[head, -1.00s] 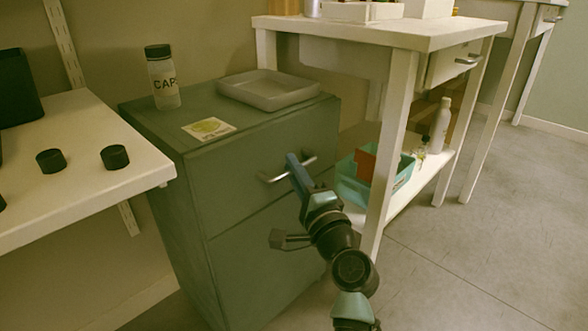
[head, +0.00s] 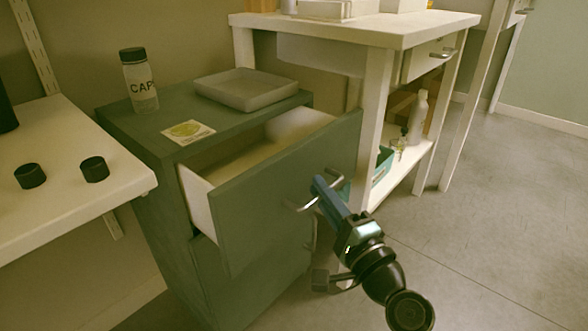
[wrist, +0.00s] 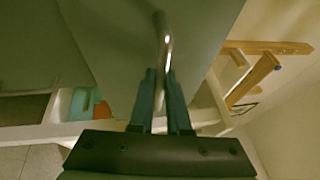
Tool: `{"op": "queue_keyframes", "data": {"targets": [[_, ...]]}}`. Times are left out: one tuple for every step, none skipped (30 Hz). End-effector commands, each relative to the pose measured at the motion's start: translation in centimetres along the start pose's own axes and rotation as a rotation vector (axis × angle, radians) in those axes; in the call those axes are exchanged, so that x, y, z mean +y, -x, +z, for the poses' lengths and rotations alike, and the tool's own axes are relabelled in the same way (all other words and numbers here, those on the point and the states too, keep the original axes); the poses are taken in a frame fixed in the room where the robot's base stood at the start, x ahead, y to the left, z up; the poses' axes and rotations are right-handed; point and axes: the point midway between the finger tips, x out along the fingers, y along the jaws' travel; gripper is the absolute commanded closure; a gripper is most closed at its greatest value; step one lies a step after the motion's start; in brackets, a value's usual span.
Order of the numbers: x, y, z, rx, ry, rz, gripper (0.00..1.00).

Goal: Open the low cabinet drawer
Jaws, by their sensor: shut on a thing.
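The low green cabinet (head: 160,225) stands in the middle of the head view. Its top drawer (head: 290,185) is pulled out, and its pale inside shows behind the green front. My gripper (head: 318,188) is at the drawer's metal handle (head: 303,207), in front of the drawer front. In the wrist view my gripper (wrist: 160,80) has its two blue fingers shut around the handle (wrist: 165,40), one on each side. The lower drawer (head: 250,285) is closed. Part of the drawer's inside is hidden by its front.
On the cabinet top are a capped bottle (head: 139,82), a grey tray (head: 246,90) and a card (head: 188,132). A white table (head: 400,30) stands to the right, and a pale counter (head: 75,190) with black caps to the left. The floor at right is clear.

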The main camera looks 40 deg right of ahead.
Motion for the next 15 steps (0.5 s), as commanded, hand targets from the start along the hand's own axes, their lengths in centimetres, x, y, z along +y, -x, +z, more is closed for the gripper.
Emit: {"op": "queue_keyframes", "data": {"targets": [[-0.2,1.2,-0.5,0.002,0.001,0.003,1.0],[-0.3,1.8,-0.8,0.002,0.002,0.003,1.0],[-0.5,2.6,-1.1,0.0,0.0,0.003,1.0],[-0.6,3.2,-1.3,0.002,0.001,0.003,1.0],[-0.7,3.7,-1.6,0.002,0.0,0.002,1.0],[-0.8,4.4,-1.8,0.0,0.0,0.003,1.0],[-0.9,4.9,-2.0,0.0,0.0,0.003,1.0],[-1.0,5.3,-2.2,0.0,0.0,0.002,1.0],[-1.2,5.9,-2.4,0.0,0.001,0.002,1.0],[-1.2,6.2,-2.5,0.0,0.001,0.002,1.0],[-1.3,6.6,-2.7,0.0,0.0,0.001,1.0],[-1.3,7.0,-2.9,-0.001,0.0,0.002,1.0],[-1.4,7.2,-2.9,-0.001,0.0,0.002,1.0],[-1.5,7.4,-3.0,-0.002,0.0,0.001,1.0],[-1.5,7.7,-3.1,-0.002,0.0,0.001,1.0]]}}
